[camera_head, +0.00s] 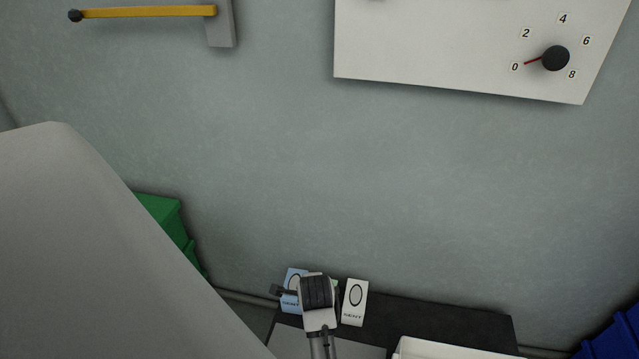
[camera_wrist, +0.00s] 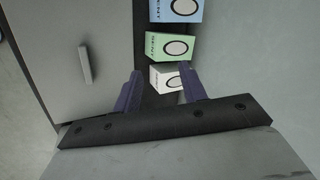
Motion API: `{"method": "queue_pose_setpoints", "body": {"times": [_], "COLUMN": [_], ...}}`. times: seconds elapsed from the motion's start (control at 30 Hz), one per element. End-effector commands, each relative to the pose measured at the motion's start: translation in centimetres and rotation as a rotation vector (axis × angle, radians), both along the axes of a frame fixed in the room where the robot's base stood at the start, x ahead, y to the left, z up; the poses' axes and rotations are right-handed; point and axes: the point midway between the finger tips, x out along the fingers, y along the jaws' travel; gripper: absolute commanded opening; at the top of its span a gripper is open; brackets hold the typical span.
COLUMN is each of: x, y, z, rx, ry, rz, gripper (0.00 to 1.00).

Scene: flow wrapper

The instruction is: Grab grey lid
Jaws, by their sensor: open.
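A flat grey panel with a short raised bar handle (camera_wrist: 84,64) fills the left of the wrist view; it looks like the grey lid (camera_wrist: 70,30). In the head view, part of a flat grey surface (camera_head: 350,350) shows at the bottom, perhaps the same lid. My gripper (camera_wrist: 160,68) is open, its two dark fingers to the right of the handle and apart from it. Nothing is clearly held. A white box (camera_wrist: 168,77) shows between the fingertips; whether it lies beyond them is unclear. My gripper's fingers are not clear in the head view.
A green box (camera_wrist: 168,45) and a blue box (camera_wrist: 175,8) line up with the white one on a dark strip (camera_head: 440,318). A white tray edge (camera_head: 450,350), green bins (camera_head: 160,212) and a blue bin (camera_head: 615,340) stand around. A dial panel (camera_head: 450,45) is above.

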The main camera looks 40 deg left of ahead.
Motion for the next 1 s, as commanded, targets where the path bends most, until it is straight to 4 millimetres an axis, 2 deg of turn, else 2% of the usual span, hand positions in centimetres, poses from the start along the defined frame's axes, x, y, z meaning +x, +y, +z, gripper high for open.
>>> {"method": "queue_pose_setpoints", "body": {"times": [0.03, 0.1, 0.2, 0.3, 0.7, 1.0], "x": [-1.5, -3.2, -4.9, -5.7, -5.9, -6.1], "y": [-2.1, -4.7, -7.2, -8.3, -8.5, -8.6], "z": [-2.9, -5.5, -7.5, -8.8, -15.8, -18.3], "rx": [-0.078, -0.172, -0.265, -0.308, -0.316, -0.314], "ry": [0.101, 0.21, 0.303, 0.343, 0.348, 0.348], "rz": [-0.073, -0.172, -0.268, -0.316, -0.322, -0.321], "gripper": [0.42, 0.42, 0.42, 0.42, 0.42, 0.42]}}
